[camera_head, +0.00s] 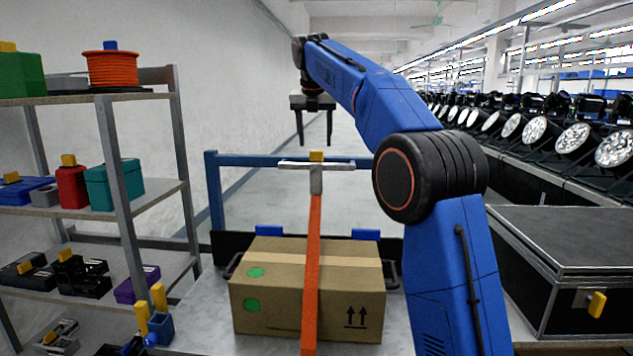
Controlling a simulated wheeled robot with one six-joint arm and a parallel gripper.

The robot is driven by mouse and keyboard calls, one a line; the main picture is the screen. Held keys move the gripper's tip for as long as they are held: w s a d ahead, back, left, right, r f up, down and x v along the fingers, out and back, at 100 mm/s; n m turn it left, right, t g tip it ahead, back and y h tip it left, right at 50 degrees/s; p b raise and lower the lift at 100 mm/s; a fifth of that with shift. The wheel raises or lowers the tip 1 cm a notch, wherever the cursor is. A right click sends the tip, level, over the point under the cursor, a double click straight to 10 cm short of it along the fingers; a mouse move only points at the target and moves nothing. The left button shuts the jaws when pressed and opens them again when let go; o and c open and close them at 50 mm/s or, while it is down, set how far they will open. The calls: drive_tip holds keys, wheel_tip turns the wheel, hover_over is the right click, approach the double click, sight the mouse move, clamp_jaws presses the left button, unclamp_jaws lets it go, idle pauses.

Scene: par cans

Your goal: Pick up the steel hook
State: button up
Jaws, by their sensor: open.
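A grey metal T-shaped piece (316,180), which looks like the steel hook, sits at the upper end of an orange strap (313,270). A small yellow tab (316,156) stands on its top. The piece is at the blue rail (250,160) behind the carton; whether it is hooked over the rail I cannot tell. My gripper (314,143) hangs above the yellow tab, fingers pointing down, apart and empty. Its fingertips appear just above the tab in the picture, and I cannot tell the depth gap between them.
A brown carton (270,300) stands below the strap. A shelf rack (150,195) with tools and boxes is at left. A black case (570,240) stands at right, with a row of par cans (535,130) behind it. The air around my gripper is clear.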

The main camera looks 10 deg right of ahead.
sight(316, 152)
drive_tip(key=shift+x, duration=2.9)
drive_tip(key=shift+w+d, duration=0.1)
clamp_jaws()
drive_tip(key=shift+r, duration=0.15)
